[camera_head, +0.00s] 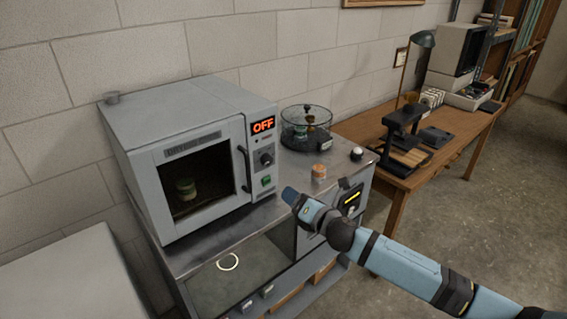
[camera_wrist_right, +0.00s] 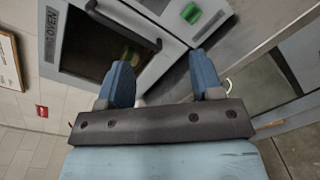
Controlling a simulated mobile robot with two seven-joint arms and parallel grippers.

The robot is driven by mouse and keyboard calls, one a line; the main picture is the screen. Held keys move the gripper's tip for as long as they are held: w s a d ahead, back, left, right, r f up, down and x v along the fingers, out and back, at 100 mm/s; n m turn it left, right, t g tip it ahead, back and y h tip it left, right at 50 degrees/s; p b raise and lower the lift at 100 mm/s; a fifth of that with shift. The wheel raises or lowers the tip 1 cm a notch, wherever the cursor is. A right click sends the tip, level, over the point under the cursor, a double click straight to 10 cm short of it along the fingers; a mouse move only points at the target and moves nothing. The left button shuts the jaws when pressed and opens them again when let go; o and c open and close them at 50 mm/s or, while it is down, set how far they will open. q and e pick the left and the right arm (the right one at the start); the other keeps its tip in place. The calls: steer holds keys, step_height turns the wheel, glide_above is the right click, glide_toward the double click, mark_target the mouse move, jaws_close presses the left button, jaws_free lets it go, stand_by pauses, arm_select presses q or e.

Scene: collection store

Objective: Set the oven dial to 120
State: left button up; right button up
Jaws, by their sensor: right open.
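The grey oven (camera_head: 221,112) stands on the bench with its door shut. Its red display (camera_head: 263,125) reads OFF. The black round dial (camera_head: 266,159) sits below the display and above a green switch (camera_head: 266,181); its pointer is too small to read. My right gripper (camera_head: 289,194) is in front of the oven's right side, lower than the dial and apart from it. In the right wrist view my right gripper (camera_wrist_right: 160,59) is open and empty, facing the oven front; the green switch (camera_wrist_right: 191,12) shows there, but the dial does not. My left gripper is not in view.
The black door handle (camera_head: 244,169) is left of the dial. A glass vessel (camera_head: 307,126), an orange-brown jar (camera_head: 319,171) and a white-topped knob (camera_head: 356,154) are on the bench (camera_head: 215,232) to the right. A wooden table (camera_head: 447,150) with a lamp stands beyond.

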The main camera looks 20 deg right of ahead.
mark_target(269, 161)
steer(key=shift+n, duration=0.9)
steer(key=x, duration=0.5)
steer(key=d+r+x, duration=0.1)
steer(key=x, duration=0.4)
steer(key=d+r+p+x, duration=0.1)
steer(key=x, duration=0.4)
steer(key=shift+w+r, duration=0.25)
steer(key=shift+w, duration=0.05)
steer(key=c, duration=0.9)
